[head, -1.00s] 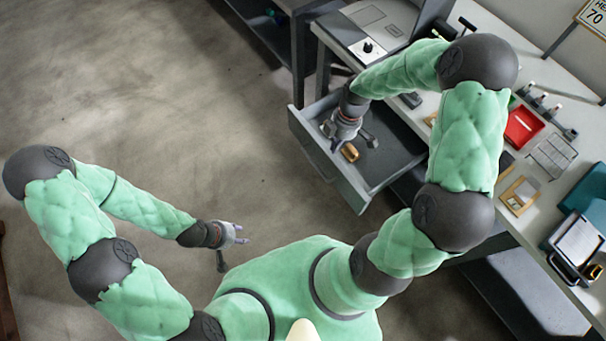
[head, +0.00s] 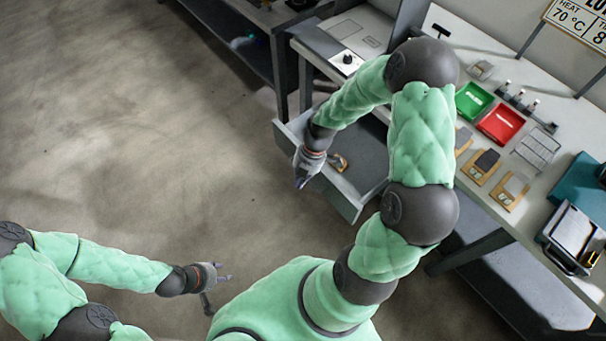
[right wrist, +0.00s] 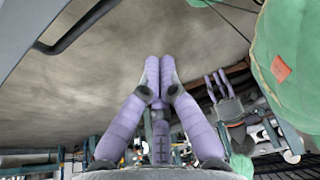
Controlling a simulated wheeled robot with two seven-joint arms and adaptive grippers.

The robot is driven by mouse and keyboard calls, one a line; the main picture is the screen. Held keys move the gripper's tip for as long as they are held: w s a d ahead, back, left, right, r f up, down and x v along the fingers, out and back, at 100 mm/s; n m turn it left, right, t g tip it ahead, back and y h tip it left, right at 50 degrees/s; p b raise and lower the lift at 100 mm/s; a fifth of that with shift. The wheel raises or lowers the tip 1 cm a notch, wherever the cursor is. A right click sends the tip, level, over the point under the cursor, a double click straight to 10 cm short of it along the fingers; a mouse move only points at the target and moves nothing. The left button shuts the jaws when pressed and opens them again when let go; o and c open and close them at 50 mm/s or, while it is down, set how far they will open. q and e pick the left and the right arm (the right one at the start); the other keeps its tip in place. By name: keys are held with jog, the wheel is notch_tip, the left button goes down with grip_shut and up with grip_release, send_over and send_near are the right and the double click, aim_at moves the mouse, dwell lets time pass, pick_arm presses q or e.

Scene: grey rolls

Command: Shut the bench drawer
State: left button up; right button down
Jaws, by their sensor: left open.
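The bench drawer (head: 345,201) is grey and stands open under the workbench in the head view. My right gripper (head: 302,183) is at the drawer's front panel, on its outer side, and hides part of the front edge. I cannot tell whether it touches the panel. In the right wrist view, my right gripper's (right wrist: 160,65) purple fingers meet at the tips with nothing between them. A grey panel with a dark bar handle (right wrist: 80,27) shows at the upper left there. My left gripper (head: 226,278) is open and empty over the floor, away from the drawer.
A tan and dark item (head: 340,162) lies in the drawer. The bench top holds a green tray (head: 473,101), a red tray (head: 501,124), a wire rack (head: 537,149) and a teal case (head: 577,188). The floor left of the drawer is clear.

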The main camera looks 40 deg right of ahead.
jog(key=d+f, duration=0.1)
jog(key=f+b, duration=0.1)
jog(key=f, duration=0.1)
jog(key=d+f+b, duration=0.1)
jog(key=shift+w+d+f, duration=0.15)
jog(key=shift+d+f, duration=0.15)
jog(key=shift+f, duration=0.05)
jog(key=d, duration=0.6)
jog(key=w+d+b, duration=0.1)
jog(key=d, duration=1.1)
jog(key=shift+w+d, duration=0.1)
jog(key=shift+w, duration=0.1)
